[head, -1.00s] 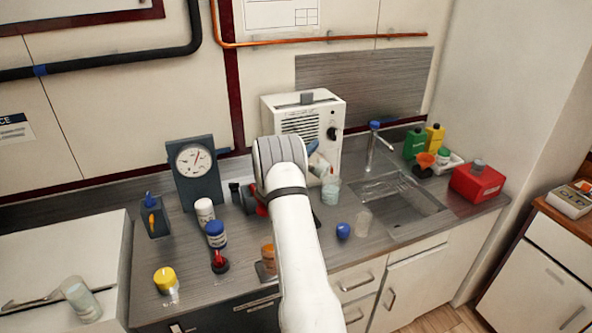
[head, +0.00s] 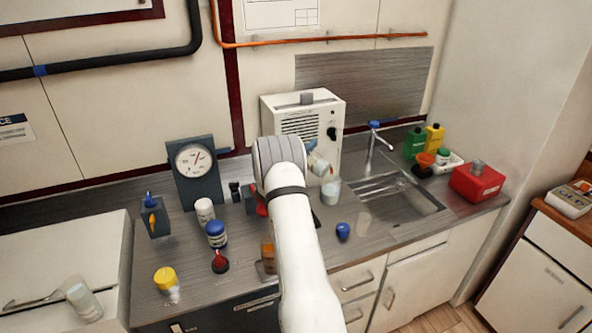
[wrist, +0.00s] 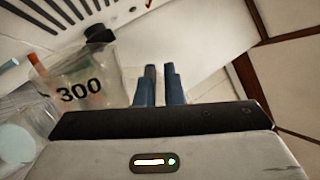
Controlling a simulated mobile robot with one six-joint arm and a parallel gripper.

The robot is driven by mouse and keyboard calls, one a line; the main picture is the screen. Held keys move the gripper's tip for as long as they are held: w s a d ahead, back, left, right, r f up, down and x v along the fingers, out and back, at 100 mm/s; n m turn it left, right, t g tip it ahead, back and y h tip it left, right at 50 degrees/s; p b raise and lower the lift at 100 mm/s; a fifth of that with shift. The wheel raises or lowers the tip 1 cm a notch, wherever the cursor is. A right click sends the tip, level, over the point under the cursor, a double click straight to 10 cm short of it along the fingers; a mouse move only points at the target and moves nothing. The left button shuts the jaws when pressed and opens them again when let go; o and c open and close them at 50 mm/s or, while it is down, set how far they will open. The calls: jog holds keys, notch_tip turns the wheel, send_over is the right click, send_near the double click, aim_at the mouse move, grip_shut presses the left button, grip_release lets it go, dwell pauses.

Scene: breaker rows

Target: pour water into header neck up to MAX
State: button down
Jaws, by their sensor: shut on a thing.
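A clear beaker marked 300 (wrist: 80,92) is at the left of my blue gripper fingers in the wrist view. My gripper (wrist: 160,88) is shut on this beaker; the exact contact is hard to see through the clear wall. In the head view my arm hides most of the gripper, and the beaker (head: 319,165) shows tilted in front of the white vented box (head: 335,112). A grey piece (head: 307,98) stands on the box's top; I cannot tell whether it is the header neck. No MAX mark is readable, and the water level is unclear.
Another clear beaker (head: 331,191) stands on the counter below the held one. The sink (head: 400,205) and tap (head: 372,145) are right. A gauge (head: 195,165) and several bottles stand left.

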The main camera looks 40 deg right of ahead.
aim_at(316, 159)
jog(key=shift+w+a+r+n+t+p, duration=0.1)
jog(key=shift+w+r+n+t+p, duration=0.1)
jog(key=shift+w+n+t+p, duration=0.3)
dwell(0.8)
jog(key=shift+s, duration=0.1)
